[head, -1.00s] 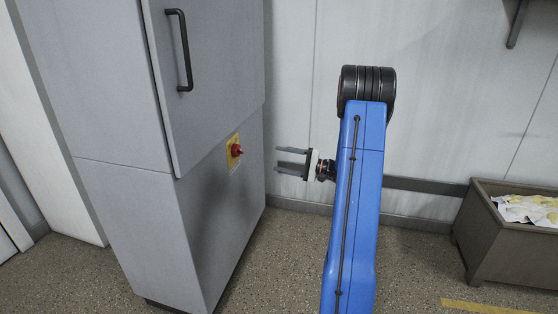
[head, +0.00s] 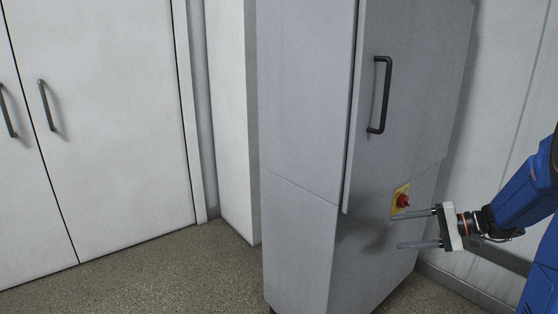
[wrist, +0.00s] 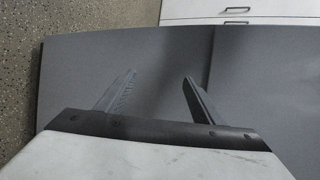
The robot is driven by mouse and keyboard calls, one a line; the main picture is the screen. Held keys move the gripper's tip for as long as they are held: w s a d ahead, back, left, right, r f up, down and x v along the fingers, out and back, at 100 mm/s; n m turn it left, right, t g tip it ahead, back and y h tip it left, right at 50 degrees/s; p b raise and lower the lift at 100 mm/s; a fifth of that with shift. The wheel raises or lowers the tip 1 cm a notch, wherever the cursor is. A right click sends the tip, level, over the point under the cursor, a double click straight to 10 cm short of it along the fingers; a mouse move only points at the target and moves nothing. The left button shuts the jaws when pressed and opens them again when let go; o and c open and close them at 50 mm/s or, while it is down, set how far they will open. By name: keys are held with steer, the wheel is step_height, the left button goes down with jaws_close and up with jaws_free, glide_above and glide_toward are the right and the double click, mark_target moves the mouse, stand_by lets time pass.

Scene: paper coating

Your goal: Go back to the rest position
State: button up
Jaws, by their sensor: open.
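My gripper (head: 420,228) is at the right of the head view, with its two grey fingers pointing left. The fingers are apart with nothing between them. In the head view they overlap the lower front of the grey cabinet, just below its red knob; I cannot tell how close they are to it. The wrist view also shows the open fingers (wrist: 158,90) in front of a plain grey surface. My blue arm reaches in from the right edge of the head view.
The tall grey cabinet (head: 310,120) has a black handle (head: 379,95) and a red knob on a yellow plate (head: 401,200). White double doors (head: 110,120) stand at the left. Speckled floor (head: 180,275) is clear in front of them.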

steer(key=s+a+n+g+h, duration=0.45)
steer(key=s+a, duration=0.65)
steer(key=s, duration=0.4)
steer(key=s+d+n+t+h, duration=0.2)
steer(key=s+h, duration=0.5)
steer(key=s, duration=0.8)
steer(key=shift+r+n+t+h, duration=0.15)
steer(key=shift+n+t+h, duration=0.2)
steer(key=shift+t, duration=0.5)
steer(key=shift+s, duration=0.1)
